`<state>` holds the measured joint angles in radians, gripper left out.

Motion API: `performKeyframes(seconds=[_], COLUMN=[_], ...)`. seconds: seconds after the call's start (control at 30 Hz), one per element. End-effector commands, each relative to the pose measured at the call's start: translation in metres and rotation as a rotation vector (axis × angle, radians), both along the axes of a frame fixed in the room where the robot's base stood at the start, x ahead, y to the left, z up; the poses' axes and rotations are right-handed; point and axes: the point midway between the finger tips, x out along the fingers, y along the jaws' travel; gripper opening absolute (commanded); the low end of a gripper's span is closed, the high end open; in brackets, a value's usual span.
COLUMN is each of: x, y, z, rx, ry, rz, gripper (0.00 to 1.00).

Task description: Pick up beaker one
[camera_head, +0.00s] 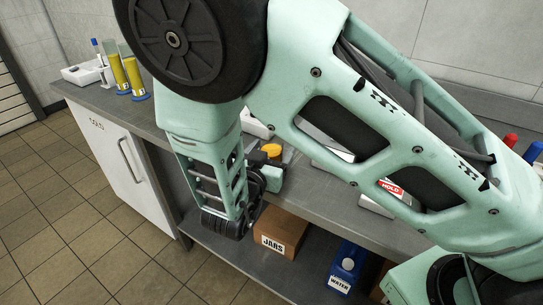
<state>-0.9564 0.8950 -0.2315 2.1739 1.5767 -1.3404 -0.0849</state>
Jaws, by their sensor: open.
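Two tall clear beakers with yellow contents and blue bases stand at the back left of the grey bench, close together. One is the left beaker (118,72); the other is the right beaker (134,76). Each has a small number tag near its base, too small to read surely, so I cannot tell which is beaker one. My gripper (268,178) is near the bench's front edge, to the right of and well apart from both beakers. It is open, with its fingertips partly hidden by my wrist.
An orange-topped item (272,151) is just behind my gripper. A HOLD sign (391,188) is on the bench. A JARS box (279,232) and blue WATER container (347,262) sit on the lower shelf. A COLD cabinet (104,150) stands left.

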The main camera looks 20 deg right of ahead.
Motion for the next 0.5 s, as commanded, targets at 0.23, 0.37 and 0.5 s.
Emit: performKeyframes(seconds=[0.23,0.37,0.5], x=[0.016,0.016,0.016], y=[-0.015,-0.015,-0.015], z=[-0.002,-0.001,-0.001], rx=[0.001,0.001,0.000], ry=[0.001,0.001,0.001], rz=[0.000,0.001,0.001], gripper=[0.72,0.72,0.53])
